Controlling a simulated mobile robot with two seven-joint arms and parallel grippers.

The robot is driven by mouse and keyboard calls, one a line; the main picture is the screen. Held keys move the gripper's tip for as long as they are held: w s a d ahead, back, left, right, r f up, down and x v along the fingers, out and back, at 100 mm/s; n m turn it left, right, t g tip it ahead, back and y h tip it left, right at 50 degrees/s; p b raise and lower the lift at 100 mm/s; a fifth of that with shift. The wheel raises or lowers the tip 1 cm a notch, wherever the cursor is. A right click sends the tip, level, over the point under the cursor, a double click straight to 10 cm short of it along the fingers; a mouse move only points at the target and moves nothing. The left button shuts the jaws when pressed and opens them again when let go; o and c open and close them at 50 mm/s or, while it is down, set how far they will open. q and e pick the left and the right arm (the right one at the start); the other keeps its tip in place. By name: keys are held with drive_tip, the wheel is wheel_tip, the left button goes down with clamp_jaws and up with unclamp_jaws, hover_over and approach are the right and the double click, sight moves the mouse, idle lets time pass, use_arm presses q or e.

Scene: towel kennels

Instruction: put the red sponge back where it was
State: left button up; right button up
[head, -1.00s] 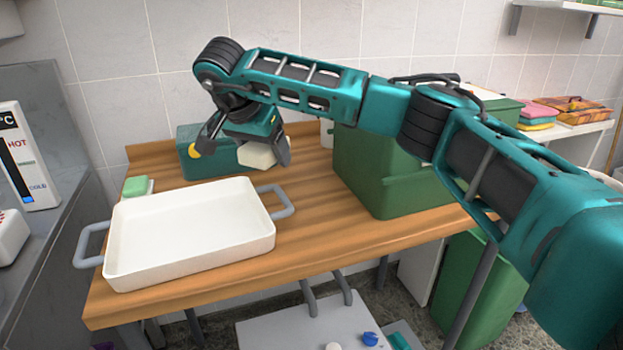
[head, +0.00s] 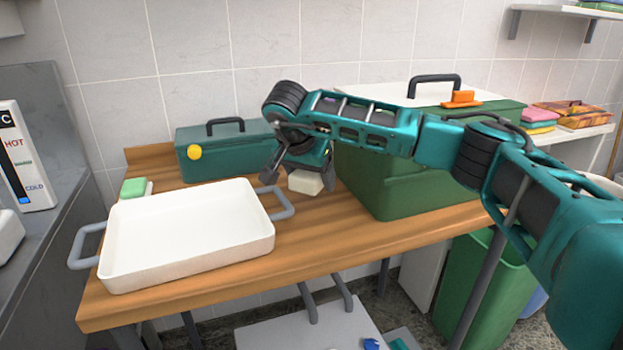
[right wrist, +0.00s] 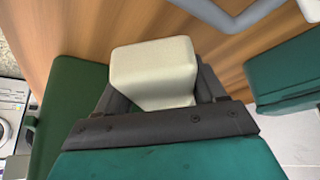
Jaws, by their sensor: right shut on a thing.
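I make out no clearly red sponge in either view. My right gripper (head: 302,178) is shut on a cream block (head: 307,182) and holds it over the wooden table, between the white tray and the large green bin. The cream block also shows between the fingers in the right wrist view (right wrist: 152,72). A small orange object (head: 460,98) lies on the white lid (head: 400,94) of the green bin (head: 410,185); I cannot tell whether it is a sponge. My left gripper is not in view.
The white tray (head: 185,240) with grey handles fills the table's left front. A teal box (head: 220,155) with a yellow disc stands behind it. A green sponge (head: 133,187) lies at the left. Pink and yellow items (head: 537,120) are stacked on the right shelf. Bare wood (head: 330,235) lies at centre.

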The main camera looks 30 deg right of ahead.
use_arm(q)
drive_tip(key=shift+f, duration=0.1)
use_arm(e)
drive_tip(key=shift+f, duration=0.55)
drive_tip(key=o, duration=1)
drive_tip(key=shift+r, duration=0.35)
use_arm(q)
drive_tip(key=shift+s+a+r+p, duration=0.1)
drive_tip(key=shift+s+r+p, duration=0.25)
drive_tip(key=shift+p, duration=0.5)
use_arm(e)
drive_tip(key=v, duration=1.2)
drive_tip(key=shift+r, duration=0.25)
